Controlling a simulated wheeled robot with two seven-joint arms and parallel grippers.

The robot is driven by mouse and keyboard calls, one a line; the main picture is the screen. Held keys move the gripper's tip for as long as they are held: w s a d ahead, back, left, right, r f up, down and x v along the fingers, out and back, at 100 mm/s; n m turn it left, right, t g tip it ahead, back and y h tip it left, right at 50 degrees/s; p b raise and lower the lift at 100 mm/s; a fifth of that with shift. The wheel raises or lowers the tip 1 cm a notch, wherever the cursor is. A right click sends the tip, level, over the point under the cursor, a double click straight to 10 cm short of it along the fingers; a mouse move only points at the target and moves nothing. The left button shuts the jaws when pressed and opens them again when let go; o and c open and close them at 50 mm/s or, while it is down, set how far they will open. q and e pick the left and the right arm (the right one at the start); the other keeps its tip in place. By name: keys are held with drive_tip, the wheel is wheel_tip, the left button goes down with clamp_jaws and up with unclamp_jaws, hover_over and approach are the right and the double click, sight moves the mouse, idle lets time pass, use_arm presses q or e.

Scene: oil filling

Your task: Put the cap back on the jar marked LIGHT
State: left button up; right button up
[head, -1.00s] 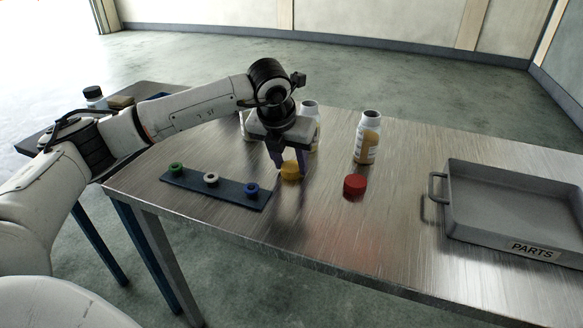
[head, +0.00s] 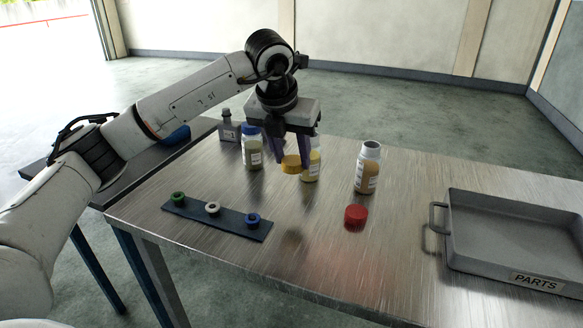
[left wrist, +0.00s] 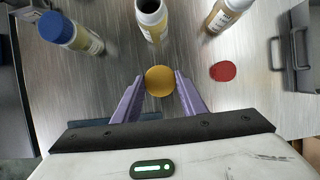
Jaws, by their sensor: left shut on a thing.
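My left gripper (head: 292,165) is shut on the yellow cap (head: 291,163) and holds it above the table. The cap also shows between the fingers in the left wrist view (left wrist: 160,80). An open jar with yellow contents (head: 312,170) stands just behind the gripper, partly hidden by it. Its open mouth faces up in the left wrist view (left wrist: 150,10), apart from the cap. Another open jar with amber contents (head: 367,172) stands to the right, with a red cap (head: 355,215) on the table in front. The jar labels are too small to read. My right gripper is not in view.
A blue-capped jar (head: 252,152) stands left of the gripper, with a grey bottle (head: 229,129) behind it. A grey PARTS tray (head: 461,262) is at the right. The front middle table is clear.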

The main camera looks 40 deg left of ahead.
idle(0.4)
